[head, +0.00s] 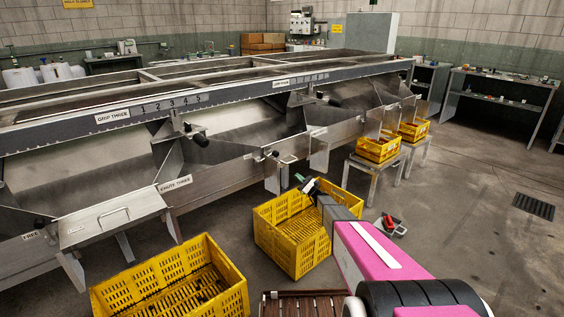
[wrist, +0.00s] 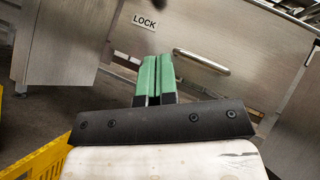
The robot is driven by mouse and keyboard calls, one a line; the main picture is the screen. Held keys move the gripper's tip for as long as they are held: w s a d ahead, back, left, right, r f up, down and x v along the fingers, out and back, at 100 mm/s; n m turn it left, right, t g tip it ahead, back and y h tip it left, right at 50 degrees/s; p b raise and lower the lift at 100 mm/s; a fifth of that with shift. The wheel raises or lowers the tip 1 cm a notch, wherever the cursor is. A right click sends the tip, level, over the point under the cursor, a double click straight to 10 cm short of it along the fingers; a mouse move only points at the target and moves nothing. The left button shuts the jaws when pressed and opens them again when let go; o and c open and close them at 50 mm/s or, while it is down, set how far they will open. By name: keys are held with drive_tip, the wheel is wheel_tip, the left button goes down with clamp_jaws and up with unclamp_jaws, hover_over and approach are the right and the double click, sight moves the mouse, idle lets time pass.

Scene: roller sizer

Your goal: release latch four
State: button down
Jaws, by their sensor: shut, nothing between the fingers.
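My gripper (head: 303,181) is shut and empty, its green fingertips close together above a yellow crate, in front of the sizer's steel side. In the wrist view the shut fingers (wrist: 158,75) point at a steel panel (wrist: 235,40) with a LOCK label (wrist: 144,21) and a bar handle (wrist: 200,62). A dark blurred knob shows at the top edge beside the label. In the head view a black-knobbed lever (head: 197,138) is on the sizer, and a handle (head: 286,158) is on the right chute. I cannot read which latch is number four.
A yellow crate (head: 262,232) stands below my gripper, another (head: 115,297) at the front left. Smaller crates (head: 377,160) sit on stands at the right. A red and grey tool (head: 389,226) lies on the floor. The right floor is mostly clear.

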drive_tip(key=s+r+x, duration=0.1)
drive_tip(key=s+x, duration=0.1)
drive_tip(key=x, duration=1.1)
drive_tip(key=shift+s+d+r, duration=0.15)
drive_tip(key=shift+d+r, duration=0.1)
drive_tip(key=shift+r, duration=0.05)
